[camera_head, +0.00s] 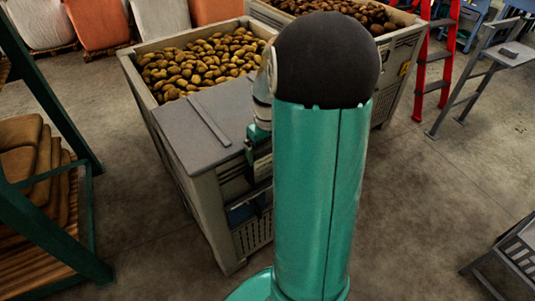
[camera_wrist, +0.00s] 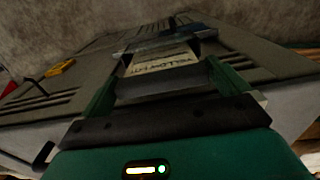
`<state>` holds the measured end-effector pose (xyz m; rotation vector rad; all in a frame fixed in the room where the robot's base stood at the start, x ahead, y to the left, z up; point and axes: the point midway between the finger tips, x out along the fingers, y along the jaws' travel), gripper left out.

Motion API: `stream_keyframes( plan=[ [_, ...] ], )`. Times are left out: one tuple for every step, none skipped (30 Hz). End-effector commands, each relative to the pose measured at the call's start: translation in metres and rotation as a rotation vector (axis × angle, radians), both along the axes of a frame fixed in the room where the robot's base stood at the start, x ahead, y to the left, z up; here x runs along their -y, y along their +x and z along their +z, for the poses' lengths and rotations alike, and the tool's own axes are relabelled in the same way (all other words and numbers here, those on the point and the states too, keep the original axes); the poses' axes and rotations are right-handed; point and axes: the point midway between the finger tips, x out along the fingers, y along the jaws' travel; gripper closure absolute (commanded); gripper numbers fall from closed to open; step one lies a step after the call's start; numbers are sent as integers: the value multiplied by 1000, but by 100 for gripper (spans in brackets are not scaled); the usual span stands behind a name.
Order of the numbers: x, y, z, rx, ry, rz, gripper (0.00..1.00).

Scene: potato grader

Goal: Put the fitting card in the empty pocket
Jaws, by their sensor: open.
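In the wrist view a pale card (camera_wrist: 163,61) with dark lettering, of which "YELLOW" seems legible, shows between the fingers of my gripper (camera_wrist: 166,62). The fingers are open, one on each side of it. I cannot tell whether they touch it. A dark blue-grey strip (camera_wrist: 160,44) lies just beyond the card; I cannot tell whether it belongs to a pocket. No empty pocket can be made out clearly. In the head view my arm hides the card and most of my gripper, beside the grey crate top.
A grey panel (camera_head: 205,122) covers the near end of a crate (camera_head: 140,88) full of potatoes (camera_head: 200,62). Another potato crate (camera_head: 403,62) stands behind. A green rack (camera_head: 50,225) with sacks is at left, a red ladder (camera_head: 437,60) at right. Floor between is clear.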

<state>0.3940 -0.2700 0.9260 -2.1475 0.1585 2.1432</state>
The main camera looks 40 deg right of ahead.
Motion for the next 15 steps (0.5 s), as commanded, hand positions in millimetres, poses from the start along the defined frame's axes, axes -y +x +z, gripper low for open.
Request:
stream_keyframes(
  plan=[
    [0,1,12,5,-4,1,0],
    [0,1,19,4,-4,1,0],
    [0,1,28,4,-5,2,0],
    [0,1,35,3,-5,2,0],
    [1,1,42,4,-5,1,0],
    [0,0,50,3,-5,1,0],
    [0,0,57,4,-4,1,0],
    [0,1,63,4,-4,1,0],
    [0,1,70,3,-2,1,0],
    [0,0,75,3,-2,1,0],
    [0,0,80,3,-1,1,0],
    [0,0,85,2,-1,1,0],
    [0,0,88,2,-1,1,0],
    [0,0,91,1,-1,0,0],
    [0,0,94,0,-1,0,0]
  ],
)
